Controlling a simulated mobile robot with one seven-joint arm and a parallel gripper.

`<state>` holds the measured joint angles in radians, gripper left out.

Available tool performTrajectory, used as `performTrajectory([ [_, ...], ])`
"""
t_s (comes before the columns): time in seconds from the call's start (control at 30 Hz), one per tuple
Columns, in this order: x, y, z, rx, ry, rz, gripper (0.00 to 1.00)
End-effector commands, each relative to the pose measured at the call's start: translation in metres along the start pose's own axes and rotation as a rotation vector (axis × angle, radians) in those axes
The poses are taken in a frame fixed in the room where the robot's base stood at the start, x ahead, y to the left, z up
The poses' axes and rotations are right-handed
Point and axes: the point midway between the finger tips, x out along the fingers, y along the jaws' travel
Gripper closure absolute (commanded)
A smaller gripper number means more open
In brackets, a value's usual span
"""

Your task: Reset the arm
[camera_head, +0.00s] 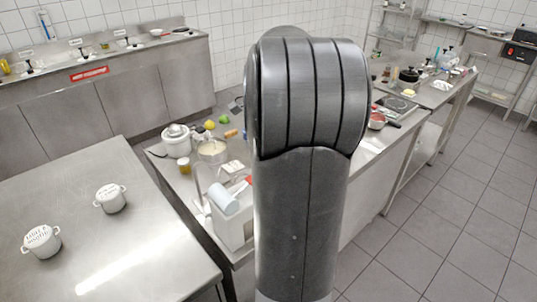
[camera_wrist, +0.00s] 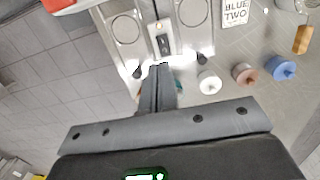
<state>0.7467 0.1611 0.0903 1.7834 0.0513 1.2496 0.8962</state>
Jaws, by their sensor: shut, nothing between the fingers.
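My arm (camera_head: 305,170) rises through the middle of the head view, its dark grey upper joint bulging at the top. It hides part of the counter behind it, and my gripper does not show in that view. In the wrist view my gripper (camera_wrist: 157,68) points away from the camera, with its dark fingers together and nothing between them. Past the fingertips lies a steel surface (camera_wrist: 215,45) with a black switch-like piece (camera_wrist: 163,42) on a pale plate. I cannot tell how far the fingertips are from it.
Two white lidded pots (camera_head: 42,241) (camera_head: 110,198) stand on the left steel table (camera_head: 130,255). Behind my arm, a cluttered counter holds a white pot (camera_head: 177,141) and a pale blue cylinder (camera_head: 223,198). In the wrist view, white (camera_wrist: 209,83), brown (camera_wrist: 244,73) and blue (camera_wrist: 284,67) round items sit right. Tiled floor (camera_head: 470,190) lies clear at right.

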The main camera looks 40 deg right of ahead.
Motion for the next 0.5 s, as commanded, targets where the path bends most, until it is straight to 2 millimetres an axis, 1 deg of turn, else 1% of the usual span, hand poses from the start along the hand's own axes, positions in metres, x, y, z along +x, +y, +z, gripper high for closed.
performTrajectory([
  [0.03,-0.0046,-0.0003,0.0012,-0.001,0.000,0.000,1.00],
  [0.17,-0.0108,0.0001,0.0024,0.000,0.000,0.000,1.00],
  [0.5,-0.0113,0.0003,0.0024,0.001,0.000,0.001,1.00],
])
